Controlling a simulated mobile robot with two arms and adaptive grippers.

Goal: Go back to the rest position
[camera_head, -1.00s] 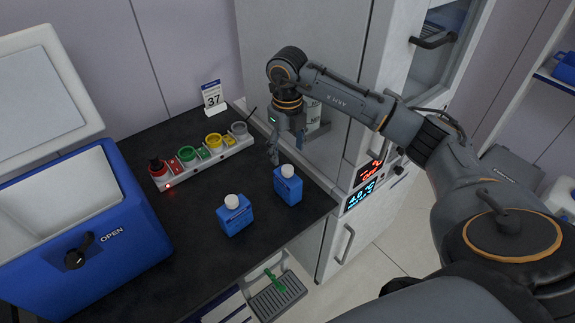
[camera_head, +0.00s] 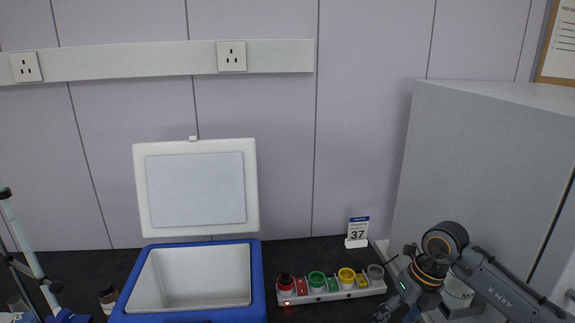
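My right arm comes in from the right edge, and its wrist is bent down beside the grey cabinet. My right gripper (camera_head: 392,308) points down at the bottom edge, near the right end of the rack. Its fingertips are partly cut off, so its opening is unclear. My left gripper does not show. No object is visibly held.
A blue cooler box (camera_head: 257,285) stands with its white lid (camera_head: 195,188) raised. A white rack (camera_head: 330,295) with red, green, yellow and grey holders sits beside it. A grey cabinet (camera_head: 470,170) rises at right; a stand (camera_head: 22,240) is at left.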

